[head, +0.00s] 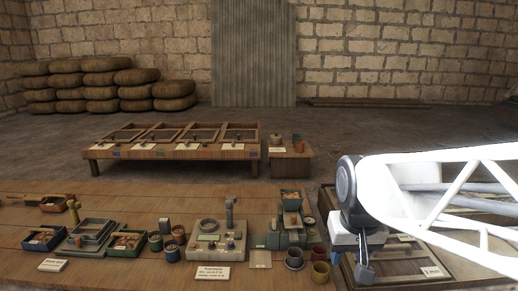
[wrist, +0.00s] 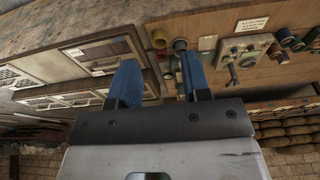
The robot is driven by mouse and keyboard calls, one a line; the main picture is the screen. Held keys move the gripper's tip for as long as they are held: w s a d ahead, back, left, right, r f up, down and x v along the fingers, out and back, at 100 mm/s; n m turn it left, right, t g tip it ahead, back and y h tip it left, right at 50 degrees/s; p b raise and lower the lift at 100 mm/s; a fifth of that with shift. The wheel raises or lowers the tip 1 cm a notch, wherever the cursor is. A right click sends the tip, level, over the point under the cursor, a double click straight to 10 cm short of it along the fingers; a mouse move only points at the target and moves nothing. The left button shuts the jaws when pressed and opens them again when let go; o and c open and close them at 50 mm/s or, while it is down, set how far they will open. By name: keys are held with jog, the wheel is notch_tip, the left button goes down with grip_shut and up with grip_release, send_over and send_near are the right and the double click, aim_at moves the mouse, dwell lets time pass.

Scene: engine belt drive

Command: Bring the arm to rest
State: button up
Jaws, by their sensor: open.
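My gripper (head: 367,262) is at the right of the head view, at the end of my white arm, above the right part of the wooden bench. In the wrist view my gripper (wrist: 158,82) shows two blue fingers spread apart with nothing between them. The bench top (wrist: 206,20) and a framed tray (wrist: 112,55) lie beyond the fingers. In the head view the arm and gripper hide part of the framed tray (head: 436,258) at the bench's right end.
Cups (head: 294,258) stand just left of my gripper. A grey-green machine base (head: 216,243) with a post is further left, among small bins (head: 127,242). A low table (head: 170,150) with framed compartments and a small side table (head: 290,163) stand behind. Stacked sacks (head: 100,85) line the wall.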

jog(key=s+f, duration=0.2)
jog(key=s, duration=0.8)
jog(key=shift+d+f, duration=0.3)
jog(key=shift+d, duration=0.15)
